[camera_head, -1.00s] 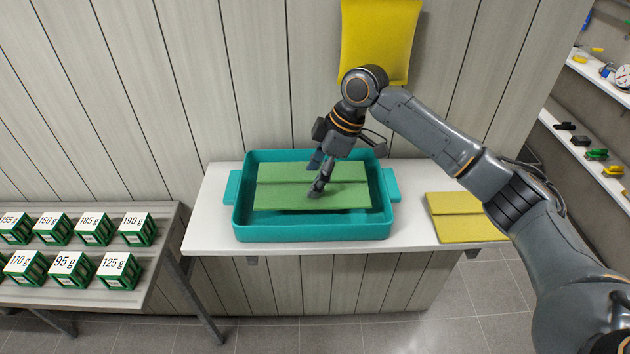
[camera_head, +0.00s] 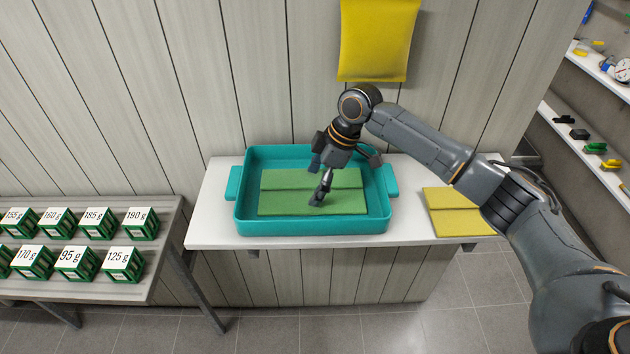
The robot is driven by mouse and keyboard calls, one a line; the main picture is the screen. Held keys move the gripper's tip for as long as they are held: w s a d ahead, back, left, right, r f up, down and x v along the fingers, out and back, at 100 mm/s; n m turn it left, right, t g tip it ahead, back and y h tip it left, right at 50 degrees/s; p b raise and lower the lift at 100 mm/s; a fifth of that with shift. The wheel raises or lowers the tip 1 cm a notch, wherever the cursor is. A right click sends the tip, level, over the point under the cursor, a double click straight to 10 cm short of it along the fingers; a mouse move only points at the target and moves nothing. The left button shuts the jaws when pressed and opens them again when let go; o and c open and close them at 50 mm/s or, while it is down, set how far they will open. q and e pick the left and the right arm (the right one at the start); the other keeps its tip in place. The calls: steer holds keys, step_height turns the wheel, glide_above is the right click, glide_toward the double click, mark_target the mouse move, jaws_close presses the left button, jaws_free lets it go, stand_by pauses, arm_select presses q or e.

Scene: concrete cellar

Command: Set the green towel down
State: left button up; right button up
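The green towel (camera_head: 285,203) is folded flat and level inside the teal tray (camera_head: 258,226), within its walls. My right gripper (camera_head: 317,200) reaches down from above, its fingertips at the middle of the towel. It appears shut on the towel; the fingertips partly cover the pinched spot. I cannot tell whether the towel's underside touches the tray floor. My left gripper is not in view.
The tray stands on a white shelf (camera_head: 212,215) against the panelled wall. A folded yellow towel (camera_head: 455,215) lies to the right, and a yellow cloth (camera_head: 378,40) hangs above. Several labelled green weights (camera_head: 124,262) stand on a rack at left.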

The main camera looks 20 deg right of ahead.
steer(key=shift+r, duration=0.1)
steer(key=b+v, duration=0.2)
steer(key=v, duration=1)
steer(key=shift+r, duration=0.1)
